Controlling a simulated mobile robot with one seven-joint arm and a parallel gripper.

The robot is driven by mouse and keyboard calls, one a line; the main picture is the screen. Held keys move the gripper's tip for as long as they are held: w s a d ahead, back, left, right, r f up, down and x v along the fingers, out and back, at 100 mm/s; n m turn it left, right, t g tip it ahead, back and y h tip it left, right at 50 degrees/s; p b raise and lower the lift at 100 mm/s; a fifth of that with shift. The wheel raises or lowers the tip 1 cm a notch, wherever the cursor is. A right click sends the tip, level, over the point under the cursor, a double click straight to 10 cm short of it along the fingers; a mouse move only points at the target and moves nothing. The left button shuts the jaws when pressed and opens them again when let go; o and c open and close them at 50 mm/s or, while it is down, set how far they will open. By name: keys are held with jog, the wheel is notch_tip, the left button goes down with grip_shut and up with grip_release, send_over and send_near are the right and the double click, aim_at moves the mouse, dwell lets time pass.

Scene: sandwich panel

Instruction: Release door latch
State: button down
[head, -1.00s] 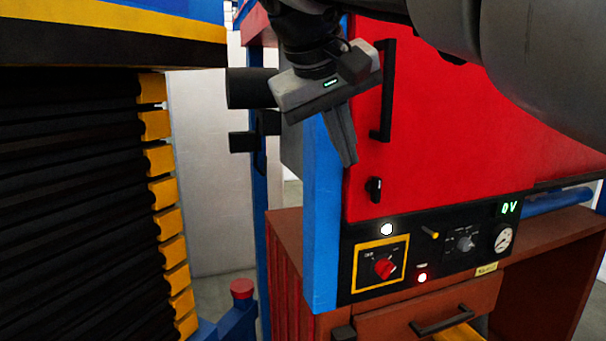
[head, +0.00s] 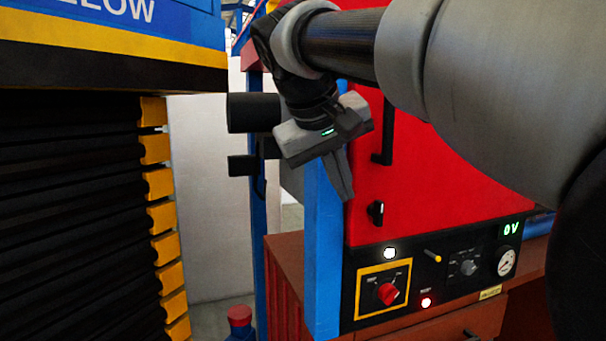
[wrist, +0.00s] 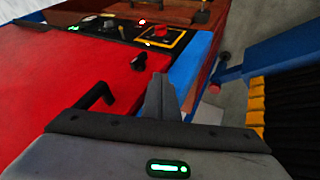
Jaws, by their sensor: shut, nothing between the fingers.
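The red door (head: 420,170) carries a small black latch knob (head: 376,211) near its lower left corner, just above the control panel. A black vertical handle (head: 384,140) sits higher on the door, partly hidden by my arm. My gripper (head: 347,198) is shut and empty, pointing down in front of the blue post, to the left of the latch and apart from it. In the wrist view the shut fingers (wrist: 161,80) show beside the door edge. There the latch knob (wrist: 139,62) lies just left of the fingertips and the handle (wrist: 98,96) lies nearer, lower left.
The control panel (head: 455,268) below the door has a red rotary switch (head: 388,293), lit lamps, a gauge (head: 506,262) and a green display. A blue post (head: 323,250) borders the door. A black stack with yellow edges (head: 161,218) stands at left, with a gap between.

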aim_at(382, 201)
jog(key=shift+w+d+f, duration=0.6)
jog(key=shift+d, duration=0.3)
jog(key=shift+w+d+f, duration=0.55)
jog(key=shift+d, duration=0.3)
jog(key=shift+w+d+f, duration=0.6)
jog(key=shift+d, duration=0.3)
jog(key=shift+w+d+r+p, duration=0.1)
jog(key=shift+d+r+p, duration=0.2)
jog(key=shift+p, duration=0.2)
jog(key=shift+d+r, duration=0.15)
jog(key=shift+d, duration=0.05)
jog(key=shift+w+d+r+p, duration=0.15)
jog(key=shift+w+d+p, duration=0.05)
jog(key=shift+d+p, duration=0.3)
jog(key=shift+w+d, duration=0.1)
jog(key=shift+d, duration=0.05)
jog(key=shift+r, duration=0.15)
jog(key=shift+r+p, duration=0.7)
jog(key=shift+p, duration=0.2)
